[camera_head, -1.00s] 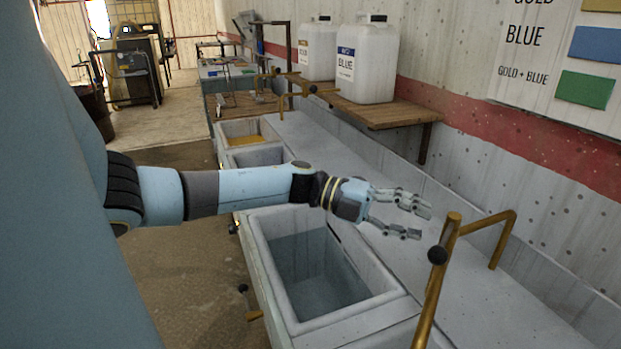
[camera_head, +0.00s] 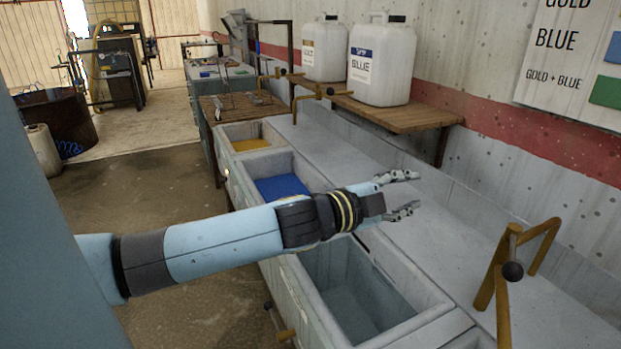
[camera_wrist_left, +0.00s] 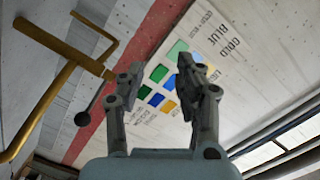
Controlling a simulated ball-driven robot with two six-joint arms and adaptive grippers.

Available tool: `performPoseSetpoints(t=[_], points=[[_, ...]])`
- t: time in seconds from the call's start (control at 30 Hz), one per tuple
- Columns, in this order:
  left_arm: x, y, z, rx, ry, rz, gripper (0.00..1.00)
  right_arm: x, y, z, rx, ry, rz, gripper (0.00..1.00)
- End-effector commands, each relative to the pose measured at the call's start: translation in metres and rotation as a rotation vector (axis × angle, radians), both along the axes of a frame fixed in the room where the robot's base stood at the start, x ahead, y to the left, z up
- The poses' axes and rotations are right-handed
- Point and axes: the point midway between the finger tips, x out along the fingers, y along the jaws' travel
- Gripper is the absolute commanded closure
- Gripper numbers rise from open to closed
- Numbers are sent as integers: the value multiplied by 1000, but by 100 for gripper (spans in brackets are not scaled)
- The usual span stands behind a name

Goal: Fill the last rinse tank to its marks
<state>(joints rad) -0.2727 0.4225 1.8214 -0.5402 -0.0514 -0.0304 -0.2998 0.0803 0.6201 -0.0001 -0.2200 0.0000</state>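A grey tank (camera_head: 437,296) stands in the trough row below my left arm, with dull grey, clear-looking contents; I cannot make out any marks. Another tank's edge (camera_head: 470,338) is cut off at the bottom of the head view. A brass tap (camera_head: 503,275) with a black knob stands to the right of the grey tank; it also shows in the left wrist view (camera_wrist_left: 48,95). My left gripper (camera_head: 408,194) is open and empty above the counter behind the tanks, left of the tap and apart from it. Its spread fingers show in the left wrist view (camera_wrist_left: 160,68). My right gripper is out of view.
Farther along are a blue-filled tank (camera_head: 280,188) and a gold-filled tank (camera_head: 249,144), with another brass tap (camera_head: 319,93). White jugs (camera_head: 382,62) stand on a wooden shelf (camera_head: 410,115). A colour chart (camera_head: 560,60) hangs on the wall. Open floor lies left.

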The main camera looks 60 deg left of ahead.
Motion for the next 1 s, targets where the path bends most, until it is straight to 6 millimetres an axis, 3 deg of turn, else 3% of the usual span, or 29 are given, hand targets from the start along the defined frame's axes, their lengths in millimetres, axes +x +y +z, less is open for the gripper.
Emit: performPoseSetpoints(t=[0.47,1.0], points=[[-77,0,-41,-341,377,403,66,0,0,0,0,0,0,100],[-177,-37,-94,-560,806,617,66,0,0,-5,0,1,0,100]])
